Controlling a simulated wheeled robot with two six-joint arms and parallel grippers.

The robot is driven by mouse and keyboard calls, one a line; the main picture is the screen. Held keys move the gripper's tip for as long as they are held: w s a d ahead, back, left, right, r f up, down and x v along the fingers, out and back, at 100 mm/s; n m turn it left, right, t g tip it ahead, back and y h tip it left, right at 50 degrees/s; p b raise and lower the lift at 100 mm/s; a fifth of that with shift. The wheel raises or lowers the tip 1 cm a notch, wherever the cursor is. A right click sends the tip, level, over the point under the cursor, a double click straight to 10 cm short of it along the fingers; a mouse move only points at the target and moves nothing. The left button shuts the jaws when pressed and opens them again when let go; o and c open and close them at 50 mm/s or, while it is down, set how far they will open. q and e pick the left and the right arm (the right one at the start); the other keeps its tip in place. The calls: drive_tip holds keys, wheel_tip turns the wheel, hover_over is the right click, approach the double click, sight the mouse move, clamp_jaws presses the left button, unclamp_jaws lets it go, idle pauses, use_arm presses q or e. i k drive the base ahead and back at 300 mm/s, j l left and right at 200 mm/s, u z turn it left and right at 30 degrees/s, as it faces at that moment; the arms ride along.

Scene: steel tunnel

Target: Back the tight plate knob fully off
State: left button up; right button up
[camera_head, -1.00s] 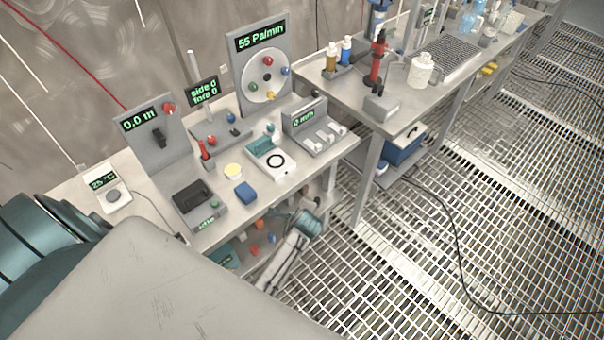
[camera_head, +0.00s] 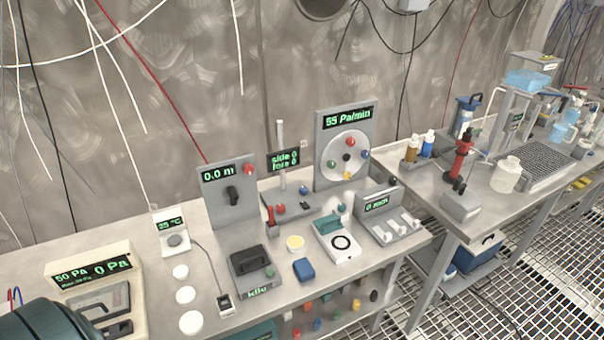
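A round white plate (camera_head: 334,147) is mounted on an upright grey panel (camera_head: 326,179) at the back of the bench, under a display reading 55 Pa/min. It carries a red knob (camera_head: 350,142), a blue knob (camera_head: 365,155), a yellow knob (camera_head: 348,175), a green knob (camera_head: 332,161) and a black centre piece (camera_head: 346,157). I cannot tell by sight which knob is tight. Neither of my grippers shows. A teal part at the bottom left corner looks like my own arm.
The steel bench (camera_head: 275,305) holds a 0.0 m panel (camera_head: 217,205), a white ring-marked device (camera_head: 340,243), a switch box (camera_head: 392,222), a blue block (camera_head: 304,269) and a pressure box (camera_head: 97,290). A second bench (camera_head: 462,215) with bottles stands right. Grating floor lies at lower right.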

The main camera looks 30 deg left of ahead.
sight(346, 175)
drive_tip(key=i+l+u, duration=0.15)
drive_tip(key=u, duration=0.25)
drive_tip(key=i+l+u, duration=0.1)
drive_tip(key=u, duration=0.35)
drive_tip(key=l+u, duration=0.4)
drive_tip(key=i+l+u, duration=0.1)
drive_tip(key=u, duration=0.35)
drive_tip(key=l+u, duration=0.4)
drive_tip(key=k+l+u, duration=0.15)
drive_tip(key=l, duration=0.3)
drive_tip(key=l+u, duration=0.15)
drive_tip(key=l, duration=0.3)
drive_tip(key=k+l+u, duration=0.15)
drive_tip(key=l, duration=0.3)
drive_tip(key=k+l+u, duration=0.2)
drive_tip(key=l, duration=0.2)
drive_tip(key=k+l+u, duration=0.15)
drive_tip(key=l, duration=0.25)
drive_tip(key=k+l+u, duration=0.15)
drive_tip(key=l, duration=0.25)
